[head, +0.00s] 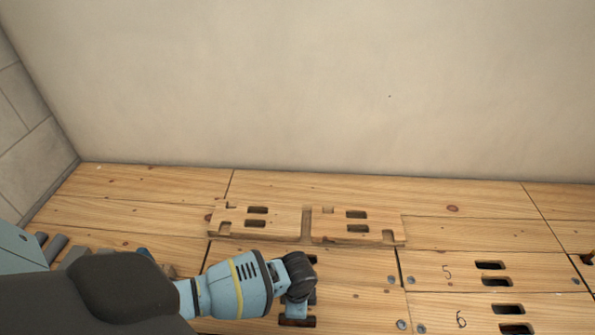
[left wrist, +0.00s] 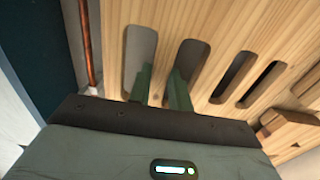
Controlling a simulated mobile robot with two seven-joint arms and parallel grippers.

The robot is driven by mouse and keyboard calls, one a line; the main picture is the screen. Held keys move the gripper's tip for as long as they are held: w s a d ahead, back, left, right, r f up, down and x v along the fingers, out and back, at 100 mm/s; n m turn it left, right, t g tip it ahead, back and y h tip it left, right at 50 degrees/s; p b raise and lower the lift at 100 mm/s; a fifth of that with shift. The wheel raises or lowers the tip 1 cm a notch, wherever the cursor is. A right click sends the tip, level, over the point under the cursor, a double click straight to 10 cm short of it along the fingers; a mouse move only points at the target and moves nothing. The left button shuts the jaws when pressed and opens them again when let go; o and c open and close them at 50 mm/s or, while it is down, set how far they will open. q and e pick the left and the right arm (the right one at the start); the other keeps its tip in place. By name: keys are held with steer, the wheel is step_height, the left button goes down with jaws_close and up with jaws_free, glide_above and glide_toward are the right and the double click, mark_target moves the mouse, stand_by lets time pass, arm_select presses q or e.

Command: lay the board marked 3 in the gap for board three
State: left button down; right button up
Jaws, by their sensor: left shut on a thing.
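My left gripper (left wrist: 163,88) is shut on a pale wooden board (left wrist: 218,45), its two fingers set in neighbouring slots with the strip of wood between them. No number shows on this board in the left wrist view, so I cannot tell if it is board 3. In the head view my left gripper (head: 298,310) is low over the plank floor, and its wrist hides most of what it holds. The gap for board three cannot be made out. My right gripper is in neither view.
Slotted, notched wooden pieces (head: 270,222) lie near the wall, with a narrow opening between them. Boards marked 5 (head: 430,268) and 6 (head: 440,313) lie at right. A copper pipe (left wrist: 87,45) stands at left in the wrist view. A plain wall (head: 330,90) closes the back.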

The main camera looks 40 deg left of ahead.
arm_select(q)
steer(key=shift+w+f, duration=0.1)
steer(key=shift+f, duration=0.25)
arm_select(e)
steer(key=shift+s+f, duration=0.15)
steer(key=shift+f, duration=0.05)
arm_select(q)
steer(key=shift+f, duration=0.1)
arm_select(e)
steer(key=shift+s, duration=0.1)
arm_select(q)
steer(key=shift+f+b, duration=0.4)
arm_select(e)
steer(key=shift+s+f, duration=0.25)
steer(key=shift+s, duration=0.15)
arm_select(q)
steer(key=shift+f, duration=0.25)
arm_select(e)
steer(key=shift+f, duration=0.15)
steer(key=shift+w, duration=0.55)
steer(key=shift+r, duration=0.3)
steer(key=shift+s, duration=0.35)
arm_select(q)
steer(key=shift+f, duration=0.2)
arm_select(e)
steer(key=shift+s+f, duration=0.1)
